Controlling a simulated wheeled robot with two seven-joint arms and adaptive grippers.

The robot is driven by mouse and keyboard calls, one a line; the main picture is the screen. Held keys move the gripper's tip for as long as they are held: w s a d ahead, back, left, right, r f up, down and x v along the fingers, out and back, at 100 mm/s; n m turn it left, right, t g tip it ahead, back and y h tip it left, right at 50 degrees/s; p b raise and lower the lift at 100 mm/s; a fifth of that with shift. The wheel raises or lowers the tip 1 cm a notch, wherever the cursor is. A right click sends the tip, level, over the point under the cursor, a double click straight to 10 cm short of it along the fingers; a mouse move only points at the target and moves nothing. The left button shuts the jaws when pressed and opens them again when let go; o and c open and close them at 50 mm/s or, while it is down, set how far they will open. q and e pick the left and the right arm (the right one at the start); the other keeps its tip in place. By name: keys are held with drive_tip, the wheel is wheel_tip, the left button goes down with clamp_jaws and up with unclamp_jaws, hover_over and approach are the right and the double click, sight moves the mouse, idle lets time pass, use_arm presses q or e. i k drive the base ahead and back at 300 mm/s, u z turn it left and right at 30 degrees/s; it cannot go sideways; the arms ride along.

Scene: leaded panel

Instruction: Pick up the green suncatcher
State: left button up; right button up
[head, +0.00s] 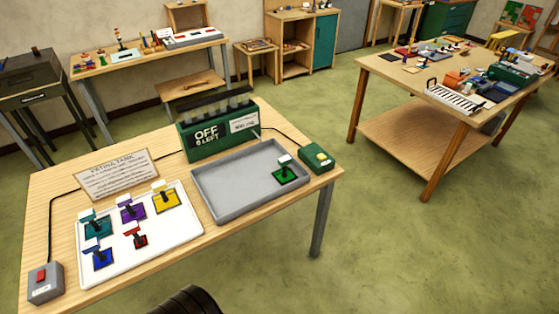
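The green suncatcher (286,175) is a small green square with a dark upright stem and a white tag on top. It sits in the right part of the shallow grey tray (215,209) on the near wooden table. Neither of my grippers shows in the head view. Only a dark rounded part, which seems to be mine, shows at the bottom edge.
A white board (140,259) left of the tray holds several suncatchers, including a yellow one (166,200). A green button box (317,158) is right, a grey red-switch box (45,284) left.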

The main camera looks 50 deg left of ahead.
sight(284, 176)
drive_tip(key=u, duration=0.7)
drive_tip(key=i, duration=0.8)
drive_tip(key=u, duration=0.95)
